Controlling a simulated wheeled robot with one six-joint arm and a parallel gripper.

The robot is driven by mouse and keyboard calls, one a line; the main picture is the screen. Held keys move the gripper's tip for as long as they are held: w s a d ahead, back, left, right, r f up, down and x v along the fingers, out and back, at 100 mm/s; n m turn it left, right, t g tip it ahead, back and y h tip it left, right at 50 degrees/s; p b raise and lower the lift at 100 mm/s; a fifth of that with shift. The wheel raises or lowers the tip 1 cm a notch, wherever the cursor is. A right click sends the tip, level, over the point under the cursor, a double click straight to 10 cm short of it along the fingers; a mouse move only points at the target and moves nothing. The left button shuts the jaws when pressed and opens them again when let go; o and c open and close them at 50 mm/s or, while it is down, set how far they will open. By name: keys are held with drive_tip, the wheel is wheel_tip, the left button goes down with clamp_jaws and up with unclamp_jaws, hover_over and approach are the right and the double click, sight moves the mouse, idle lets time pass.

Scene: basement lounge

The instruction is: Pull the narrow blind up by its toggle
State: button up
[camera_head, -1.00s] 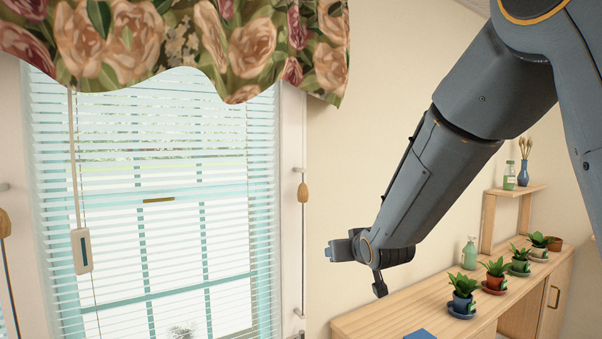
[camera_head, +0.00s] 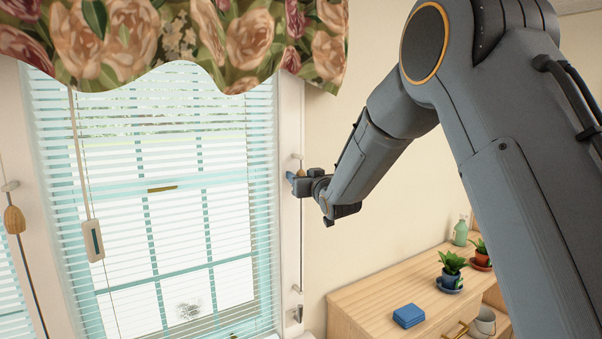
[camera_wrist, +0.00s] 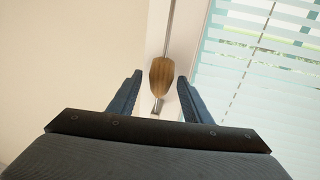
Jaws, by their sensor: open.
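A wooden toggle (camera_wrist: 161,76) hangs on a cord beside the window. In the wrist view it sits between my two open fingers, with a gap on each side; how deep it is between them I cannot tell. In the head view my gripper (camera_head: 291,178) is at the window's right frame, and the toggle (camera_head: 301,165) shows only partly above it. The pale slatted blind (camera_head: 120,150) is lowered over the window; its slats also show in the wrist view (camera_wrist: 265,60). A second wooden toggle (camera_head: 14,220) hangs at the far left, beside another blind (camera_head: 14,305).
A floral valance (camera_head: 170,40) hangs over the window top. A white wand (camera_head: 94,240) hangs before the blind. At lower right, a wooden cabinet (camera_head: 365,297) bears a blue stack (camera_head: 408,316), potted plants (camera_head: 452,265) and a green bottle (camera_head: 460,233). The wall by the frame is bare.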

drive_tip(key=shift+w+a, duration=0.15)
drive_tip(key=shift+w, duration=0.15)
clamp_jaws()
wheel_tip(320, 180, down, 34)
drive_tip(key=b, duration=2.3)
drive_tip(key=shift+b, duration=0.35)
drive_tip(key=shift+s+f+b, duration=0.1)
drive_tip(key=shift+f+b, duration=0.4)
drive_tip(key=shift+f, duration=0.35)
drive_tip(key=shift+f, duration=0.1)
drive_tip(key=shift+c, duration=0.7)
unclamp_jaws()
drive_tip(key=shift+o, duration=0.7)
